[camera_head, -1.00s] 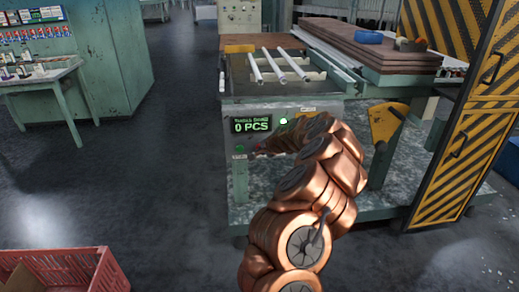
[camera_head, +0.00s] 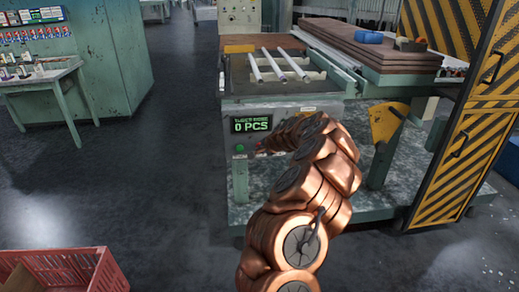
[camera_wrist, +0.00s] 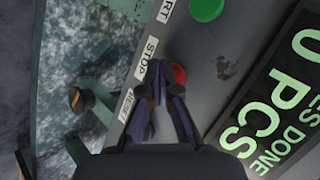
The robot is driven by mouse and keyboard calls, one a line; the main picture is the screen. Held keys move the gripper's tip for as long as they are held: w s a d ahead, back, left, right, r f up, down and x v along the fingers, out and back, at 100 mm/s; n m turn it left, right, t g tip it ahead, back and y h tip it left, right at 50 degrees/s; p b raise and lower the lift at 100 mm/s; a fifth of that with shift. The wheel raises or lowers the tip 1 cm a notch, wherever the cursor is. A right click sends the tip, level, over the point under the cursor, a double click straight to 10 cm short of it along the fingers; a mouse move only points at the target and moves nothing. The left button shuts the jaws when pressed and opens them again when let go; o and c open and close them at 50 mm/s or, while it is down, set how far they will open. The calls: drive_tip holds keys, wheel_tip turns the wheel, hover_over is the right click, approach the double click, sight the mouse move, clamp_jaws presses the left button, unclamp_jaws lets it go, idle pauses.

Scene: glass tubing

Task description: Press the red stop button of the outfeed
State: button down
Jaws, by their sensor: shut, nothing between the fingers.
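The red stop button (camera_wrist: 179,74) shows in the wrist view beside the STOP label (camera_wrist: 146,58), on the grey panel of the outfeed. My gripper (camera_wrist: 167,80) is shut and empty. Its dark fingertips overlap the button and hide part of it; they are at or very close to its face, and whether they press it I cannot tell. In the head view my gripper (camera_head: 264,148) is at the front panel (camera_head: 295,108), just right of the green button (camera_head: 240,148), and the red button is mostly hidden there.
The green start button (camera_wrist: 206,9) is beyond the red one in the wrist view. The display (camera_head: 251,124) reads 0 PCS. Glass tubes (camera_head: 273,66) lie on top of the outfeed. A striped guard door (camera_head: 455,150) stands at the right, a red crate (camera_head: 75,268) at lower left.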

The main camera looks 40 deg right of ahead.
drive_tip(key=shift+s, duration=0.1)
idle(0.4)
drive_tip(key=shift+s+a+p, duration=0.45)
drive_tip(key=shift+s+p, duration=0.15)
drive_tip(key=shift+p, duration=0.25)
drive_tip(key=s+a+p, duration=0.1)
drive_tip(key=s, duration=0.1)
drive_tip(key=s+a+p, duration=0.2)
idle(0.3)
idle(1.0)
